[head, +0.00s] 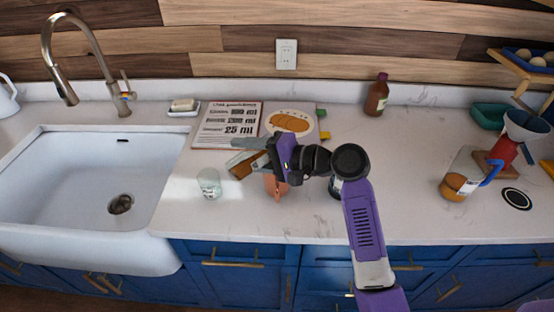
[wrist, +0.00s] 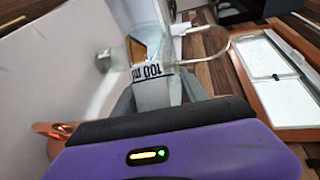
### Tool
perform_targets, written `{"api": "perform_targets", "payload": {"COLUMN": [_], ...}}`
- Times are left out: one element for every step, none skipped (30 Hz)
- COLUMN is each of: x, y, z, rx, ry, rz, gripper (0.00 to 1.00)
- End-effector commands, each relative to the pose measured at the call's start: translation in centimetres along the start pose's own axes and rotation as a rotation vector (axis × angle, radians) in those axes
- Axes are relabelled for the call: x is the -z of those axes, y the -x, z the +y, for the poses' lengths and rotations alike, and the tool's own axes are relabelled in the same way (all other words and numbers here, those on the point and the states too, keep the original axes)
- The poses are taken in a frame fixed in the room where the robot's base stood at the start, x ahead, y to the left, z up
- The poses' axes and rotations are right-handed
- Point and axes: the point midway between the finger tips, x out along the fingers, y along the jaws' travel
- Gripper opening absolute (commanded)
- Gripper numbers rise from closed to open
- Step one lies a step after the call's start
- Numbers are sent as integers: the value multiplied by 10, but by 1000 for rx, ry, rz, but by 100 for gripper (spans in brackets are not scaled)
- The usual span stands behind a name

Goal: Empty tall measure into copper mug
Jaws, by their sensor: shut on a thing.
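The tall measure, clear with a "100 ml" label and a loop handle, is in my gripper in the wrist view (wrist: 152,72). Brown contents show inside it. My gripper (head: 262,155) is shut on it above the counter; in the head view the measure is partly hidden and looks tipped to the left. The copper mug (head: 276,187) stands on the counter just below my gripper, its upper part hidden by it. A piece of copper (wrist: 50,130) shows at the lower left of the wrist view. I cannot see inside the mug or whether anything flows.
A small clear glass (head: 209,183) stands left of the mug. A recipe board (head: 226,127) and a round-pictured card (head: 290,122) lie behind. The sink (head: 85,185) is at left. A jug with brown contents (head: 458,186) and a black coaster (head: 517,199) are at right.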

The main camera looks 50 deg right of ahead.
Motion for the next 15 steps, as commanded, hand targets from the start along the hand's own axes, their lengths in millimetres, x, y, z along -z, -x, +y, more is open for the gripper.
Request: {"api": "perform_targets", "payload": {"x": [0, 0, 0, 0, 0, 0, 0, 0, 1, 1, 1, 1, 1, 1, 1], "y": [0, 0, 0, 0, 0, 1, 1, 1, 1, 1, 1, 1, 1, 1, 1], "z": [-1, -1, -1, -1, -1, -2, -2, -2, -2, -2, -2, -3, -3, -3, -3], "rx": [2, 3, 5, 6, 7, 8, 9, 10, 12, 13, 14, 15, 16, 18, 19], "ry": [-4, -6, -9, -11, -13, -16, -18, -21, -24, -26, -28, -31, -34, -36, -39], "rz": [0, -1, -2, -2, -3, -3, -4, -4, -5, -6, -6, -7, -8, -8, -9], "gripper": [0, 0, 0, 0, 0, 0, 0, 0, 0, 0, 0, 0, 0, 0, 0]}}
